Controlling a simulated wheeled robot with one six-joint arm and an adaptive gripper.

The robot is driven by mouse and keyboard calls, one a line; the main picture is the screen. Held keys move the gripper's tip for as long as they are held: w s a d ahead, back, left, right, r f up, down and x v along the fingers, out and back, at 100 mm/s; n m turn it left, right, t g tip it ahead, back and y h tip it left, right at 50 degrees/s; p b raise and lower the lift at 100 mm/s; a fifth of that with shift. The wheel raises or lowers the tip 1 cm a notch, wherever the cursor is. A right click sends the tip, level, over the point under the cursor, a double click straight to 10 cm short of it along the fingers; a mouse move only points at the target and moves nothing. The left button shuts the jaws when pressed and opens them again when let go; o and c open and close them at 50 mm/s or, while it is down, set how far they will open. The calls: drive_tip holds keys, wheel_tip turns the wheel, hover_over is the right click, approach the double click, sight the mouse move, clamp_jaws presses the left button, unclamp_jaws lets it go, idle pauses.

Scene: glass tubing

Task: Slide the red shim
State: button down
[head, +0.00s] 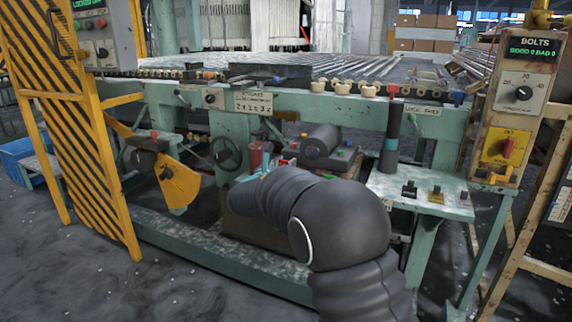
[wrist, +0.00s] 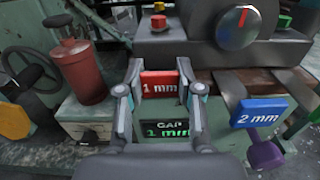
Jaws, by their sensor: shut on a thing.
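The red shim (wrist: 160,84), marked "1 mm", is between the two fingers of my gripper (wrist: 160,98) in the wrist view. The gripper is shut on it. Just below it is a display (wrist: 165,129) reading "GAP 1 mm". A blue shim (wrist: 257,112) marked "2 mm" sticks out to the right, apart from the gripper. In the head view my dark arm reaches to the machine's lower shelf and hides most of the gripper and the red shim.
A red cylinder with a knob (wrist: 80,68) stands close left of the gripper. A grey block with a round dial (wrist: 233,24) rises behind. A purple knob (wrist: 263,153) is at the lower right. In the head view, a yellow striped gate (head: 75,110) stands at the left.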

sight(284, 164)
drive_tip(key=b+v, duration=0.1)
drive_tip(key=v, duration=0.3)
drive_tip(key=shift+f, duration=0.1)
drive_tip(key=c, duration=0.7)
unclamp_jaws()
drive_tip(key=shift+s+a, duration=0.1)
drive_tip(key=shift+a, duration=0.05)
drive_tip(key=shift+s, duration=0.1)
drive_tip(key=v, duration=1.1)
drive_tip(key=shift+s+a, duration=0.1)
drive_tip(key=shift+s, duration=0.3)
